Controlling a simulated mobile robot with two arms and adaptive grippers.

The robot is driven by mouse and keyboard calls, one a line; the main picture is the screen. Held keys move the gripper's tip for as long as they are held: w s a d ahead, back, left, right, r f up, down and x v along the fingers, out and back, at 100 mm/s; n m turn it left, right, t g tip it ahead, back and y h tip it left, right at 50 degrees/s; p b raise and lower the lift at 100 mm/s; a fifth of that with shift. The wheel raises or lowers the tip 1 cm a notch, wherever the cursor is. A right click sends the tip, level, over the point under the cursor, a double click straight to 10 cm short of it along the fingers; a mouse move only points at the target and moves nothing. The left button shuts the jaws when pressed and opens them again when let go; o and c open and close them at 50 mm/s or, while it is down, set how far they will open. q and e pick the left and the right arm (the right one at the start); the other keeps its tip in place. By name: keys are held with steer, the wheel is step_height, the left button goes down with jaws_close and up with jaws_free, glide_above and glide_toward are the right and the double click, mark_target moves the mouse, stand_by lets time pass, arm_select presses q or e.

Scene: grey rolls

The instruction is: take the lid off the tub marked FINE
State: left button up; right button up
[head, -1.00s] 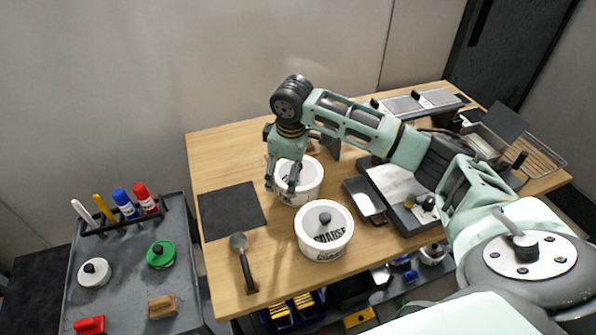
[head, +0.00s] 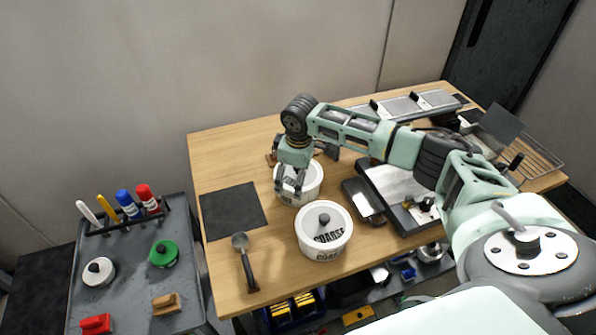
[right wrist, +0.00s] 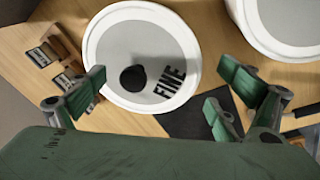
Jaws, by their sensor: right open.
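The white tub marked FINE (head: 313,184) stands on the wooden table with its lid on. In the right wrist view its round lid (right wrist: 118,45) carries a dark knob (right wrist: 132,78) and the black word FINE. My right gripper (head: 289,189) is open and empty over this tub, and hides part of its lid in the head view. In the right wrist view its fingers (right wrist: 160,98) are spread wide, one left of the knob and two to the right. The knob is not between closed fingers. My left gripper is not in view.
A lidded tub marked COARSE (head: 325,240) stands just in front. A dark mat (head: 232,211) and a scoop (head: 244,262) lie to the left. A tray with white paper (head: 392,180) is to the right. A grey cart (head: 133,270) holds markers and knobbed lids.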

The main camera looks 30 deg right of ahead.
steer(key=c, duration=1.3)
steer(key=shift+r, duration=0.1)
